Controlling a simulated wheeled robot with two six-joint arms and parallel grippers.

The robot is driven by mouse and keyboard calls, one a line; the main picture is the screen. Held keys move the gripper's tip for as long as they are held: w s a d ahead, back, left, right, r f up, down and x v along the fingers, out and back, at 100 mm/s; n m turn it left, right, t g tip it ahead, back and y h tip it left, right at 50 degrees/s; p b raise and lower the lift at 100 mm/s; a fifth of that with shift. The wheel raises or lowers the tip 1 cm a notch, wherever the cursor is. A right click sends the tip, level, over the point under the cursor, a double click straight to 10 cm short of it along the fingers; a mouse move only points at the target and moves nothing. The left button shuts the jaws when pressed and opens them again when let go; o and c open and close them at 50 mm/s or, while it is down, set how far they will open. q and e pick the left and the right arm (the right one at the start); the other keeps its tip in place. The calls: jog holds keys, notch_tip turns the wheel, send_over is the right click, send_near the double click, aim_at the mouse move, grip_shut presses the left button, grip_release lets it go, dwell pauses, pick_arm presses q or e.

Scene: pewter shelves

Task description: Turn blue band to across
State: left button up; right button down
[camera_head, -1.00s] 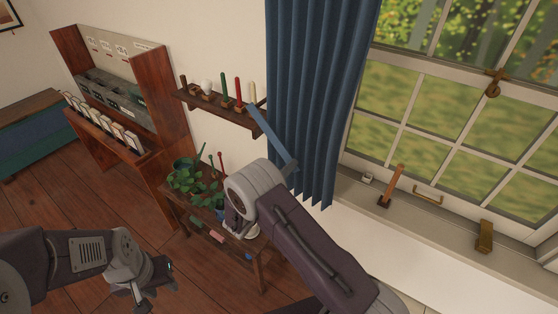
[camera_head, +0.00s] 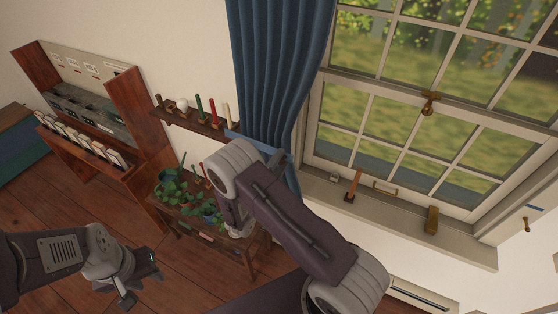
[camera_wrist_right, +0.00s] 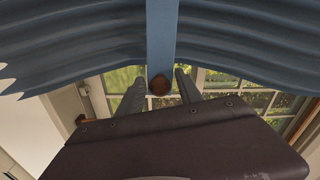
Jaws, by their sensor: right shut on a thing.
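The blue band (camera_head: 245,138) shows against the dark blue curtain (camera_head: 275,65) in the head view, mostly behind my right arm. In the right wrist view the band (camera_wrist_right: 162,40) runs straight down the picture across the gathered curtain folds. A round brown knob (camera_wrist_right: 160,85) sits at its lower end, between the fingers of my right gripper (camera_wrist_right: 160,90), which is shut on it. My left gripper (camera_head: 142,278) is open and empty, low at the left, well away from the band.
A wall shelf (camera_head: 190,124) with pegs and a white bulb is left of the curtain. A plant stand (camera_head: 205,225) is below it. The window sill (camera_head: 390,213) at the right holds several small items. A wooden rack (camera_head: 130,110) stands at the left.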

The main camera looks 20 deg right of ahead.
jog(key=shift+s+r+n+p, duration=0.1)
jog(key=shift+r+n+p, duration=0.3)
jog(key=shift+r, duration=0.15)
jog(key=c, duration=1.1)
grip_release()
jog(key=shift+c, duration=0.2)
jog(key=shift+a, duration=0.2)
jog(key=b+v, duration=0.3)
jog(key=v, duration=0.5)
jog(key=shift+s+a+b, duration=0.25)
jog(key=shift+b, duration=0.05)
jog(key=shift+d, duration=0.1)
